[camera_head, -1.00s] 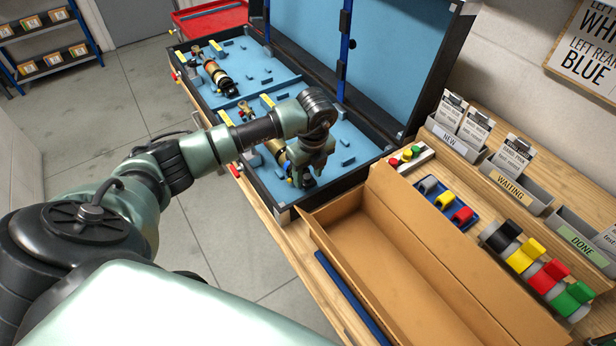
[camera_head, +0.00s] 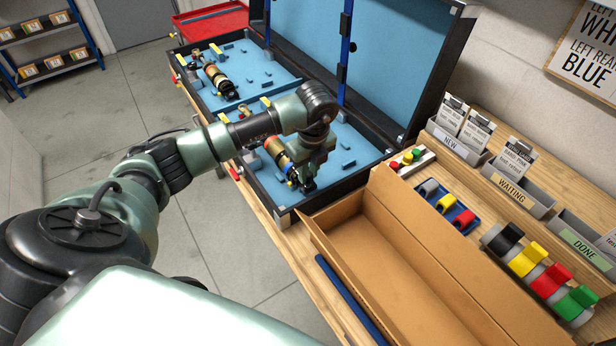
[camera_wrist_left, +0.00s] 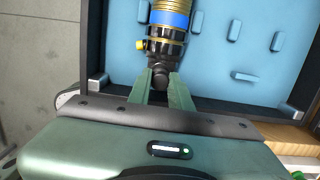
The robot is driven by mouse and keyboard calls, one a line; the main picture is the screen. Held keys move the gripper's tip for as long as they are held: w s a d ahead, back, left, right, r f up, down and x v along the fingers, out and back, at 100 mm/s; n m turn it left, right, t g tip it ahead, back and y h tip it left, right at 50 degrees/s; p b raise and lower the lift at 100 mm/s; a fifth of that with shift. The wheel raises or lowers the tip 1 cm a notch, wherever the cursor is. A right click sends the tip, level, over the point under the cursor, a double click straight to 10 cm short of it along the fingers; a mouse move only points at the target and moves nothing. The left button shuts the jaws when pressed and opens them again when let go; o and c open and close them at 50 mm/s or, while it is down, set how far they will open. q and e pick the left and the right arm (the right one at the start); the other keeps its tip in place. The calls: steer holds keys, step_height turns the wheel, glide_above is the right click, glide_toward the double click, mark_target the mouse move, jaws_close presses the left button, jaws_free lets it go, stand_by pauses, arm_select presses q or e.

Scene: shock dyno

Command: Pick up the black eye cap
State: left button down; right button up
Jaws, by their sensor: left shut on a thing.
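A shock absorber with a gold body (camera_head: 278,152) and a blue band lies in the near tray of the open case. In the left wrist view its black end, the eye cap (camera_wrist_left: 162,62), points toward my gripper. My left gripper (camera_head: 303,182) reaches down over this end from above. In the wrist view its two green fingers (camera_wrist_left: 164,80) stand on either side of the black end and are shut on it. The fingertips and the very tip of the cap are partly hidden. My right gripper is not in view.
The case has blue foam (camera_wrist_left: 220,75) with small raised blocks, and its lid (camera_head: 390,60) stands open behind. A second shock (camera_head: 218,78) lies in the far tray. An empty cardboard box (camera_head: 400,265) stands close at right, with colored clamps (camera_head: 530,260) and card bins beyond.

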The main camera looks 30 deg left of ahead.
arm_select(q)
step_height(320, 180, up, 12)
steer(key=b, duration=0.2)
step_height(320, 180, up, 6)
glide_above(309, 174)
steer(key=shift+s+p, duration=0.15)
steer(key=shift+p, duration=0.25)
steer(key=shift+a+r, duration=0.1)
steer(key=shift+r+p, duration=2.25)
steer(key=shift+r, duration=0.15)
